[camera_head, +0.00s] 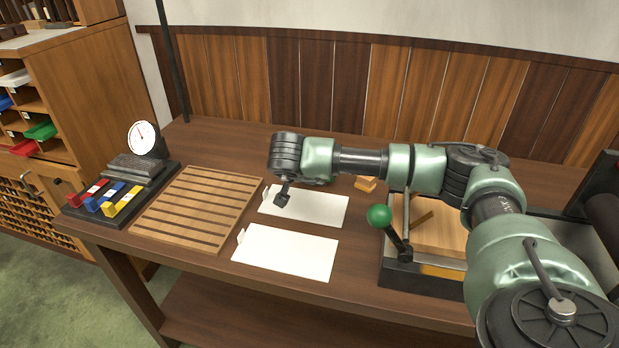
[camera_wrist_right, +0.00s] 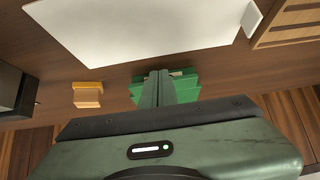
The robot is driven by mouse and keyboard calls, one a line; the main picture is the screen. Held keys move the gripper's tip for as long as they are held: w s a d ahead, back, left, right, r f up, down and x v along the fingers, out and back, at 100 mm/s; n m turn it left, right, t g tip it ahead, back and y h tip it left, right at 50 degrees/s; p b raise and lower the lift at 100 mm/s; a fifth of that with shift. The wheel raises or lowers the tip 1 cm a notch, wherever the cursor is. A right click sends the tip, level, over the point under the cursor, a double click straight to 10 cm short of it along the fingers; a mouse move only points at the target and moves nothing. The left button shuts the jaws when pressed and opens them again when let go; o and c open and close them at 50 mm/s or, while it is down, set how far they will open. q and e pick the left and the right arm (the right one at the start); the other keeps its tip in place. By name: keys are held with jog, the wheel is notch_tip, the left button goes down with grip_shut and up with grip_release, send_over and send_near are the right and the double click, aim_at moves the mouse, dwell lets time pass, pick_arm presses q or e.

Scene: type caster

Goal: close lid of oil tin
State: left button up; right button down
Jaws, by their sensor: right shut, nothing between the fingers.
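A green box-like thing (camera_wrist_right: 187,88), likely the oil tin, shows in the right wrist view just behind and under my fingers. Its lid cannot be made out. My right gripper (camera_head: 283,198) points down over the far white card. It also shows in the right wrist view (camera_wrist_right: 160,74), shut and empty, with its fingers in front of the green thing. Whether they touch it I cannot tell. My left gripper is not in view.
Two white cards, far (camera_head: 318,208) and near (camera_head: 285,252), lie mid-table. A slatted wooden tray (camera_head: 196,208) and a dial gauge stand (camera_head: 143,138) are at left. A small orange-brown block (camera_head: 366,184) lies behind a lever with a green knob (camera_head: 379,215). A panelled wall closes the back.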

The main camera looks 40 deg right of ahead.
jog(key=shift+s+d+f, duration=0.2)
jog(key=shift+f, duration=0.4)
jog(key=shift+w+d+r, duration=0.1)
jog(key=shift+d+r, duration=0.15)
jog(key=shift+a+r, duration=0.1)
jog(key=shift+r, duration=0.3)
jog(key=p+v, duration=0.2)
jog(key=p, duration=0.1)
jog(key=shift+w+a+r, duration=0.1)
jog(key=shift+r, duration=0.3)
jog(key=v, duration=0.1)
jog(key=p+v, duration=0.1)
jog(key=v, duration=0.1)
jog(key=p+v, duration=0.1)
jog(key=v, duration=0.1)
jog(key=shift+s+a+f, duration=0.2)
jog(key=shift+a, duration=0.15)
